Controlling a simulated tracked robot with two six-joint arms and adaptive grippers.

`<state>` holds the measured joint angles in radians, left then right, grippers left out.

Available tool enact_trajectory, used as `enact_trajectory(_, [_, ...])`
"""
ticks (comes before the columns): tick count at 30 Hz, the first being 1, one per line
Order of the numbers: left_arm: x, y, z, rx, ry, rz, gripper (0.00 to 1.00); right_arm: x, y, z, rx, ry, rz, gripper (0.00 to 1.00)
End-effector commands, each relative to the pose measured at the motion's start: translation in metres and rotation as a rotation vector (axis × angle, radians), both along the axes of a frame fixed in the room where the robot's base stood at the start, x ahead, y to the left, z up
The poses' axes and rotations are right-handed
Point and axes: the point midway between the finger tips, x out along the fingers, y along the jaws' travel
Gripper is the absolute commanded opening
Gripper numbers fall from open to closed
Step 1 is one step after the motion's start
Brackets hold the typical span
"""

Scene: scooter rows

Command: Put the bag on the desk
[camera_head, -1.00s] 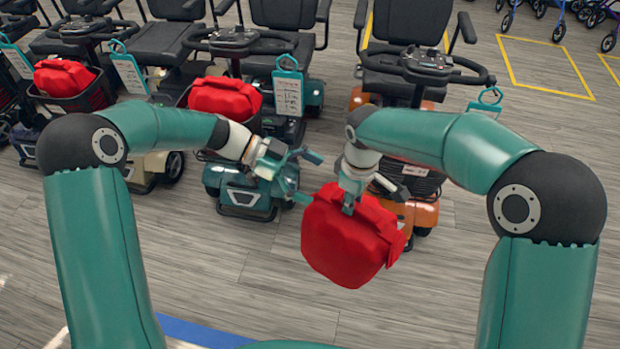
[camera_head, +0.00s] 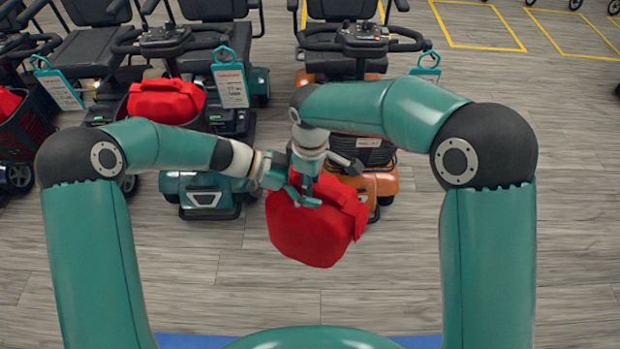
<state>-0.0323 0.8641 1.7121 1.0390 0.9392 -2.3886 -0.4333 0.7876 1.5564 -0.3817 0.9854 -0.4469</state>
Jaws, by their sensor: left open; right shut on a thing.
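A red bag (camera_head: 312,230) hangs in front of the scooters, above the floor. My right gripper (camera_head: 306,186) is shut on the top of the bag from above. My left gripper (camera_head: 293,192) is open close beside it, overlapping the bag's upper left in the picture. I cannot tell whether the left fingers touch the bag. The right fingertips are partly hidden by the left gripper. No desk shows in this view.
A teal scooter (camera_head: 207,190) stands behind to the left, with another red bag (camera_head: 166,101) in its basket. An orange scooter (camera_head: 380,185) stands behind the held bag. Grey wood-look floor (camera_head: 560,245) is clear at the right. A blue floor strip (camera_head: 190,341) runs along the bottom.

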Motion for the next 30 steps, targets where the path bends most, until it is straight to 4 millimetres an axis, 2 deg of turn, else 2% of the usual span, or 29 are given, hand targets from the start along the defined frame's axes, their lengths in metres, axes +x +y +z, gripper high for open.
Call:
enact_trajectory(4, [0.0, 0.0, 0.0001, 0.0, 0.0, 0.0, 0.98, 0.0004, 0.0001, 0.0009, 0.001, -0.002, 0.0, 0.0])
enact_trajectory(21, [0.0013, 0.0005, 0.0002, 0.001, -0.001, 0.004, 0.03, -0.0009, 0.0009, 0.0008, 0.001, 0.002, -0.001, 0.0])
enact_trajectory(22, [0.0015, 0.0006, 0.0002, 0.001, -0.001, 0.005, 0.0, -0.001, 0.0008, 0.0008, 0.001, 0.003, -0.001, 0.0])
enact_trajectory(23, [0.0017, 0.0006, 0.0002, 0.001, -0.001, 0.005, 0.56, -0.0012, 0.0009, 0.0008, 0.001, 0.003, -0.001, 0.0])
enact_trajectory(30, [0.0012, 0.0006, 0.0003, 0.001, 0.0, 0.003, 0.96, -0.0005, 0.0005, 0.0007, 0.0, 0.001, -0.001, 0.0])
